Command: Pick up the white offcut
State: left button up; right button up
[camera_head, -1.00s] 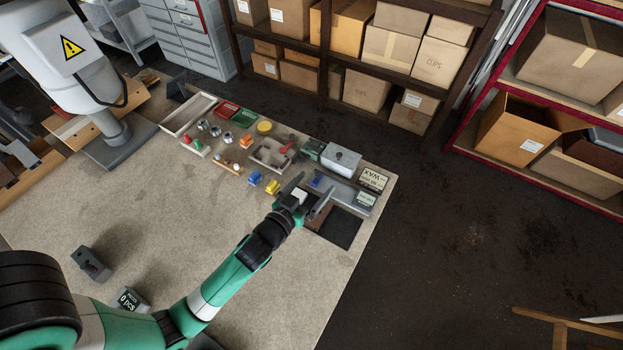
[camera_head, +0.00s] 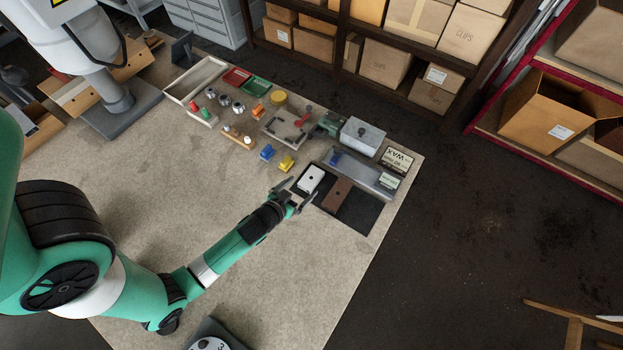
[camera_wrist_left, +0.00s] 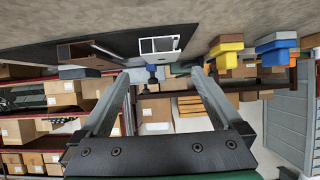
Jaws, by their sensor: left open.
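The white offcut (camera_head: 311,179) is a short white block with a dark spot on top, lying on the dark mat (camera_head: 359,211) near the right edge of the bench. In the left wrist view, its end (camera_wrist_left: 160,46) shows as a hollow profile. A brown offcut (camera_head: 336,195) lies beside it, also in the left wrist view (camera_wrist_left: 88,52). My left gripper (camera_head: 297,193) is open and empty, its fingers at the near end of the white offcut. In the wrist view, the fingers (camera_wrist_left: 160,78) are apart, with the offcut beyond them. My right gripper is out of view.
Blue (camera_head: 267,152) and yellow (camera_head: 286,162) clamp-like pieces stand left of the mat. A grey tray (camera_head: 362,176), a metal box (camera_head: 362,136) and a wax box (camera_head: 396,160) lie behind it. The bench's near middle is clear.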

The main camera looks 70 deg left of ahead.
aim_at(312, 177)
pick_arm(q)
jog(key=b+x, duration=0.1)
jog(key=x, duration=0.5)
jog(key=shift+w+a+f, duration=0.1)
jog(key=shift+a+f, duration=0.15)
jog(key=shift+f, duration=0.05)
jog(key=c, duration=1.4)
